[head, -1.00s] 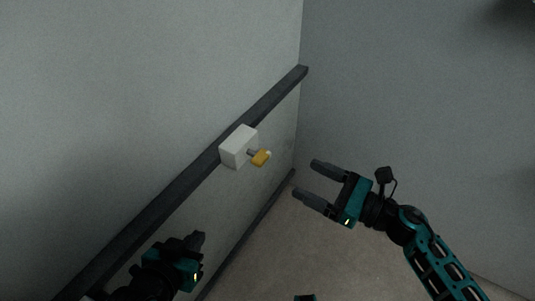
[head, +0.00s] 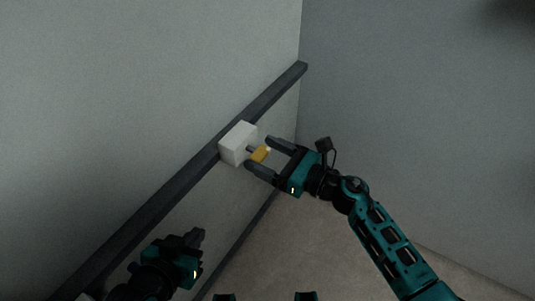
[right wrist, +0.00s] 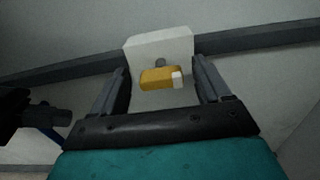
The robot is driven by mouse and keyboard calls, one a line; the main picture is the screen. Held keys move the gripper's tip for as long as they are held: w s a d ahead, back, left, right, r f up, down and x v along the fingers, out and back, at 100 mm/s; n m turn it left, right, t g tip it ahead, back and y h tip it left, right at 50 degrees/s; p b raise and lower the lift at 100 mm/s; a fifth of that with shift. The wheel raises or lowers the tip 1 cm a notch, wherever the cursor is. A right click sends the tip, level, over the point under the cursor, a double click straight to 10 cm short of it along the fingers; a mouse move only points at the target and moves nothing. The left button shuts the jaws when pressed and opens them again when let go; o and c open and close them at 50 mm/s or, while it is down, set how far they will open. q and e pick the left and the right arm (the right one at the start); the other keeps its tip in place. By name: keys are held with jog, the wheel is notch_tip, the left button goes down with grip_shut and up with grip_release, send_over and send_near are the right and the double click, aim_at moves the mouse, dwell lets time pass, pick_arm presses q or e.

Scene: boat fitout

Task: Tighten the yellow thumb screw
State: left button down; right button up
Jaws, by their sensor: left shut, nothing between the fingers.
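The yellow thumb screw (head: 260,154) sticks out on a short grey shaft from a white block (head: 238,144) on the dark wall rail. My right gripper (head: 257,152) is open, with one finger on either side of the screw's head. In the right wrist view, the screw (right wrist: 160,78) shows between the two fingers with a gap on each side, and one end of its head is white. The white block (right wrist: 158,44) is right behind it. My left gripper (head: 198,238) is shut and empty at the lower left, well below the block.
The dark rail (head: 165,197) runs diagonally along the pale wall. A second dark strip (head: 238,243) runs along the wall's foot. The floor (head: 320,250) looks clear, and a grey wall (head: 420,110) stands to the right.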

jog(key=c, duration=1)
